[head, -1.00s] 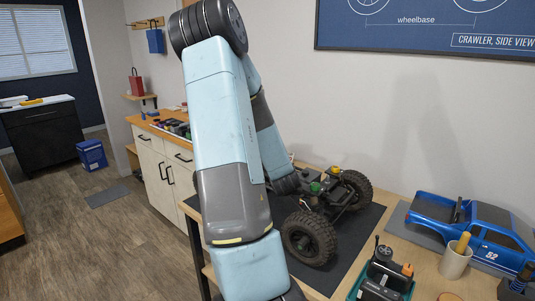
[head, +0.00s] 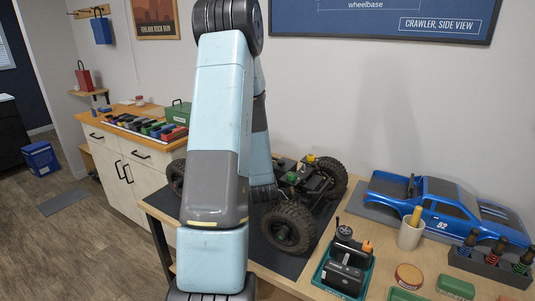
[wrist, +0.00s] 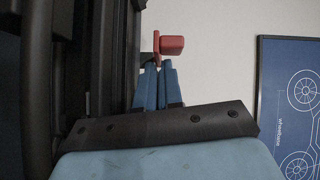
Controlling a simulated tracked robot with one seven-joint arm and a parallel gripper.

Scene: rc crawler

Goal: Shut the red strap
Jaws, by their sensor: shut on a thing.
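The red strap (wrist: 172,45) shows in the wrist view as a red tab with a block-like end. My gripper (wrist: 158,66) has its blue fingers close together just below it, shut on its narrow red part. Dark frame-like parts stand close on the left of the wrist view. In the head view the crawler chassis (head: 312,188) with big black tires stands on a dark mat, partly behind my arm. My gripper and the strap are hidden in the head view.
The floor at left is mostly clear.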

